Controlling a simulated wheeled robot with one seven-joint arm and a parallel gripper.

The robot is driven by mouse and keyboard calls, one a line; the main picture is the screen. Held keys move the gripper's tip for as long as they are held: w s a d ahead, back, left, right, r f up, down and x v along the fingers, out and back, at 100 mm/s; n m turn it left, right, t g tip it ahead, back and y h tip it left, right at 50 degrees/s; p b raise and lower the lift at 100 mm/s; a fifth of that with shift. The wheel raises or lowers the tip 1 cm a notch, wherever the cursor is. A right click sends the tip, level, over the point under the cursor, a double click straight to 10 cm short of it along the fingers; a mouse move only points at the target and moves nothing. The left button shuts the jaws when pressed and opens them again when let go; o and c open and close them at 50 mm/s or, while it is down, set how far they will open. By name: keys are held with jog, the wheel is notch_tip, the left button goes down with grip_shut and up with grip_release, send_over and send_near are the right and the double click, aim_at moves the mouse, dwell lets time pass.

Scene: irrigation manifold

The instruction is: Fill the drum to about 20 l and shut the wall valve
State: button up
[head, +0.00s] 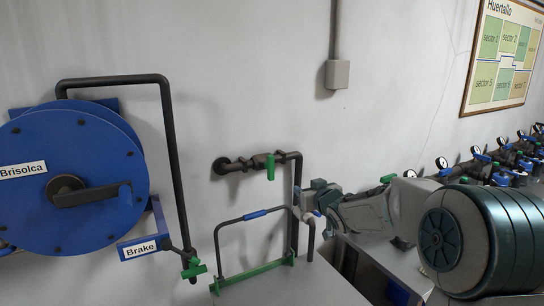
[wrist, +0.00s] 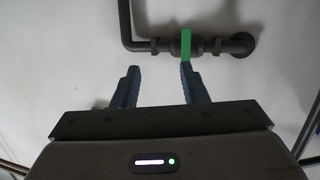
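The wall valve (head: 262,160) sits on a dark pipe on the wall, right of the blue reel. Its green handle (head: 270,168) hangs down, across the line of the pipe. My gripper (head: 308,199) is right of the valve and a little lower. In the wrist view, my gripper (wrist: 156,78) has its fingers apart with nothing between them. The green handle (wrist: 187,46) shows there just beyond the right fingertip; I cannot tell whether they touch. I cannot make out for sure which vessel is the drum, and no water or level shows.
A blue reel (head: 100,150) labelled Brisolca and a Brake plate (head: 140,248) stand left. Several gauges and valves line the right wall under a sector board (head: 503,55).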

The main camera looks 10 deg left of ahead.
aim_at(272, 163)
jog(key=w+a+y+p, duration=0.1)
jog(key=w+a+p, duration=0.1)
jog(key=w+a, duration=0.2)
jog(key=w+a+r+n+y+p, duration=0.1)
jog(key=w+a+p, duration=0.1)
jog(key=w+a, duration=0.2)
jog(key=w+a+r+y+p, duration=0.1)
jog(key=w+a+y+p, duration=0.1)
jog(key=w+a, duration=0.2)
jog(key=shift+w+a+n+t, duration=0.1)
jog(key=shift+w+n+t, duration=0.2)
jog(key=shift+w, duration=1)
grip_shut()
